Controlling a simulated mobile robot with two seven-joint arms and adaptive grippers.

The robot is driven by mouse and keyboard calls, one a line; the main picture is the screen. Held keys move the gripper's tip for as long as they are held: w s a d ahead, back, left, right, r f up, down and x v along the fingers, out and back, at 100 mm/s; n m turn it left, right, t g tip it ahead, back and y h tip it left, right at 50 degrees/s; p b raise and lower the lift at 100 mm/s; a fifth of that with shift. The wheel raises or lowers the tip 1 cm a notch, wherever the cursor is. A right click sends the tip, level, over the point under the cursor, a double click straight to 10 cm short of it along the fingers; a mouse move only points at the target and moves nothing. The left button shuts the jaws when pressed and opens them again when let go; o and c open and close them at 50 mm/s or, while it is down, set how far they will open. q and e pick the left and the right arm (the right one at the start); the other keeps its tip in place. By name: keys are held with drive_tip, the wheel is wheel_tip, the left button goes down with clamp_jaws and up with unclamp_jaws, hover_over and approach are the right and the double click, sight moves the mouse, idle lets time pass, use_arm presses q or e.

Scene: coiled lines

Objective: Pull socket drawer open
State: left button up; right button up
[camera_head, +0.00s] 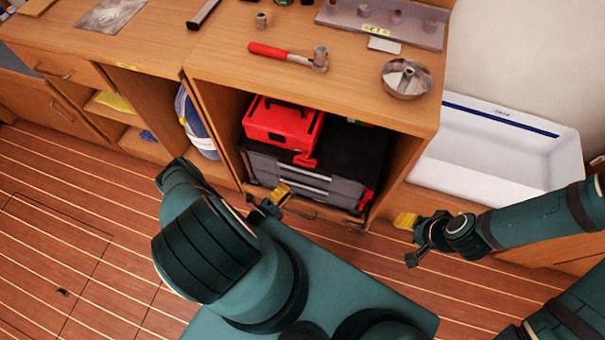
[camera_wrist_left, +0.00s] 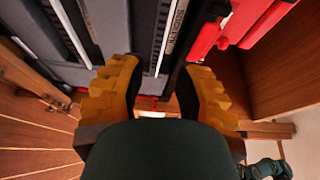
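A grey tool chest (camera_head: 312,183) with drawers stands in the open cabinet bay, under a red toolbox. Light strips run along its drawer fronts; I cannot tell which is the socket drawer. No drawer visibly stands out. My left gripper (camera_head: 272,200) is at the chest's lower front left. In the left wrist view its yellow fingers (camera_wrist_left: 160,92) are spread, with a lettered drawer strip (camera_wrist_left: 168,35) beyond the gap and nothing held between them. Contact is unclear. My right gripper (camera_head: 408,238) is right of the bay, away from the chest; its opening is unclear.
The red toolbox (camera_head: 282,122) sits on the chest. Wooden side walls bound the bay closely. A hammer (camera_head: 290,55) and a metal bowl (camera_head: 406,79) lie on the counter above. A white basin (camera_head: 500,150) stands at right.

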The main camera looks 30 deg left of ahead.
sight(303, 173)
use_arm(q)
drive_tip(key=w+d, duration=0.1)
drive_tip(key=w, duration=0.8)
drive_tip(key=shift+d+b, duration=0.25)
drive_tip(key=shift+b, duration=0.1)
clamp_jaws()
